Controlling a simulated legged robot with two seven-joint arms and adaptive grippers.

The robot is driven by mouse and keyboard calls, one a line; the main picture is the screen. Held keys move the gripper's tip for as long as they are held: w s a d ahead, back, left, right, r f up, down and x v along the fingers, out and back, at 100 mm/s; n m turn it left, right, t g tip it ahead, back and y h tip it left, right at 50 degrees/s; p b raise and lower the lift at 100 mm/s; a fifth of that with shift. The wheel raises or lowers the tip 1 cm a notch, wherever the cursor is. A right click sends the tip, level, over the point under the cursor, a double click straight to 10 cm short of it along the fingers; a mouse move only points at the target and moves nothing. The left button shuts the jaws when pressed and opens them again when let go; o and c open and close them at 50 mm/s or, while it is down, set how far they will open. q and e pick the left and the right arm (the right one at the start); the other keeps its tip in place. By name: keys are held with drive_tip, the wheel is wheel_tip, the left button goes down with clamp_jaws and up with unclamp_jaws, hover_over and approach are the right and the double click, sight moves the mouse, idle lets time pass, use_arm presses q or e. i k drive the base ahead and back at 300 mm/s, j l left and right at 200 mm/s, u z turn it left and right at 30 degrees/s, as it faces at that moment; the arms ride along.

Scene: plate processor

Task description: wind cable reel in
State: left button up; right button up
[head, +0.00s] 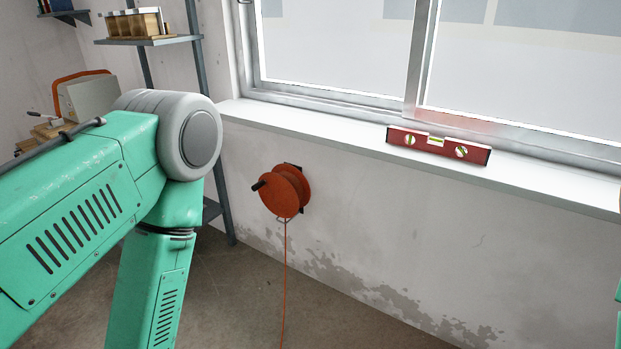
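The orange cable reel (284,192) is mounted on the wall below the window sill. A dark crank handle (259,185) sticks out on its left side. An orange cable (284,280) hangs from the reel's underside straight down and leaves the picture at the bottom edge. My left arm fills the left of the head view, its elbow left of the reel and its forearm pointing down out of the picture. My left gripper is out of view. Only a sliver of green shows at the right edge, and my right gripper is out of view.
A metal shelf rack (194,60) stands in the left corner, with a wooden rack of items (137,22) on a shelf. The floor (330,325) below the reel looks clear.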

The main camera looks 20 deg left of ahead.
sight(283, 190)
drive_tip(key=i+j+z, duration=0.2)
drive_tip(key=j, duration=0.25)
drive_tip(key=i+j+z, duration=0.15)
drive_tip(key=j, duration=0.25)
drive_tip(key=i+j+z, duration=0.2)
drive_tip(key=j, duration=0.3)
drive_tip(key=j+z, duration=0.2)
drive_tip(key=j, duration=0.25)
drive_tip(key=j+z, duration=0.2)
drive_tip(key=j, duration=0.3)
drive_tip(key=i, duration=0.05)
